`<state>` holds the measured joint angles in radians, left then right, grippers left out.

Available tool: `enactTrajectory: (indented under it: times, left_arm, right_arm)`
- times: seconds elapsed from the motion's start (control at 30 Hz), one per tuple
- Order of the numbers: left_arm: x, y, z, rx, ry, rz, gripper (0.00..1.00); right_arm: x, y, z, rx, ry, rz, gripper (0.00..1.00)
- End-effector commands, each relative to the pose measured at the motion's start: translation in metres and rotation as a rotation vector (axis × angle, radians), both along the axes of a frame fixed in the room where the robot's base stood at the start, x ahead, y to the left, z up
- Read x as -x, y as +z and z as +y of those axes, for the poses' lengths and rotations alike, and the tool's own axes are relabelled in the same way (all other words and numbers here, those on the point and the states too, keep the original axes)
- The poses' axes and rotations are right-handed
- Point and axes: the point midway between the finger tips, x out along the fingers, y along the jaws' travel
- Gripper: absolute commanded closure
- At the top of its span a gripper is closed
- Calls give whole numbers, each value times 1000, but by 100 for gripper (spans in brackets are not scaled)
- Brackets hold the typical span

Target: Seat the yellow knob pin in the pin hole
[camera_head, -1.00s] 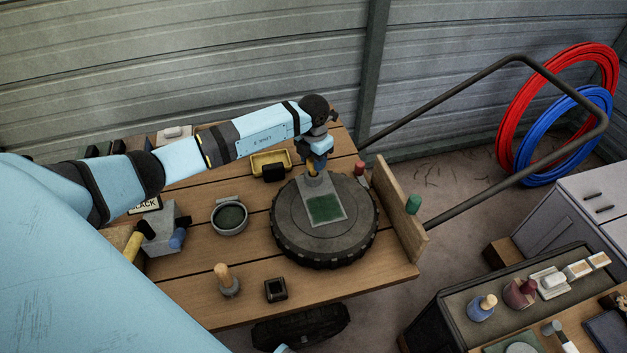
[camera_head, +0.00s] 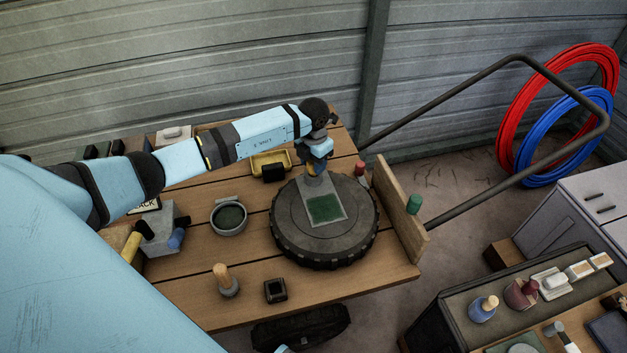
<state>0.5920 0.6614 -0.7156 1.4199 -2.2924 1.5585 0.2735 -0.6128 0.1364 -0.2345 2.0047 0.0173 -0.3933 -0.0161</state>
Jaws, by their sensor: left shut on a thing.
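My left gripper (camera_head: 316,163) is over the far end of a grey plate (camera_head: 316,190) with a green patch, which lies on a round black tyre-like disc (camera_head: 288,222). The gripper is shut on the yellow knob pin (camera_head: 311,169), of which only a small yellow part shows below the fingers. The pin hole is hidden under the gripper and pin. I cannot tell whether the pin's tip is in the hole or just above it.
The wooden table (camera_head: 195,290) holds a round grey cup (camera_head: 230,217), a wooden-handled tool (camera_head: 224,280), a small black square holder (camera_head: 275,291) and a yellow tray (camera_head: 271,159). An upright wooden board (camera_head: 398,212) edges the right side. The front of the table has free room.

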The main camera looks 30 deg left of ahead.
Motion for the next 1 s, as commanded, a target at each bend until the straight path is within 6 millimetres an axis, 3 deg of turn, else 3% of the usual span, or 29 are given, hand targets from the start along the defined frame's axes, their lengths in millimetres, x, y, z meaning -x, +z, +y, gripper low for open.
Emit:
enactTrajectory:
  times: [1.0]
  left_arm:
    - [0, -14, 0, 0, 0, -1, 100]
  right_arm:
    - [1, -15, 0, 2, 0, 8, 37]
